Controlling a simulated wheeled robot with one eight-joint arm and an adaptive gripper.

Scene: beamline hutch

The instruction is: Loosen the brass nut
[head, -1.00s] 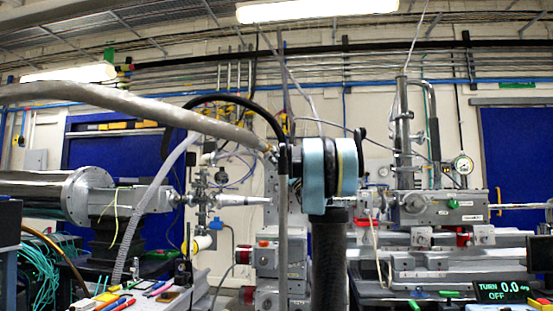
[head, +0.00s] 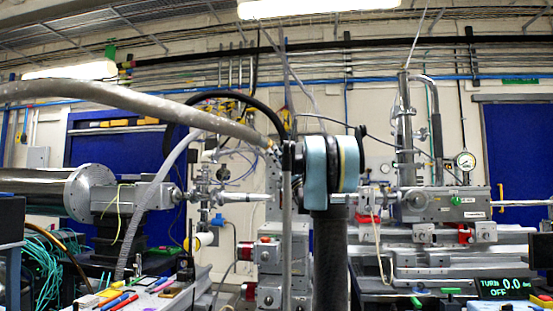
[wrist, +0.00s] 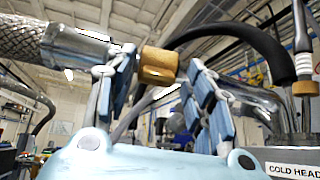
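In the wrist view the brass nut (wrist: 158,66) sits at the end of a metal fitting on a thick braided hose (wrist: 20,38). My gripper (wrist: 165,92) is open, with blue-padded fingers on both sides of the nut. The left finger overlaps the steel fitting (wrist: 75,48); the right finger stands just right of the nut. A gap shows beside the nut, and I cannot tell whether either pad touches it. In the head view the hose (head: 130,98) runs down to my blue wrist part (head: 318,168), and the nut is too small to make out clearly.
A "COLD HEAD" label (wrist: 292,170) and another brass-coloured ring (wrist: 305,88) on a dark line show at right in the wrist view. A display (head: 503,288) reads "TURN 0.0 OFF". Beamline pipework (head: 445,205) stands right; pens lie on a bench (head: 150,298).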

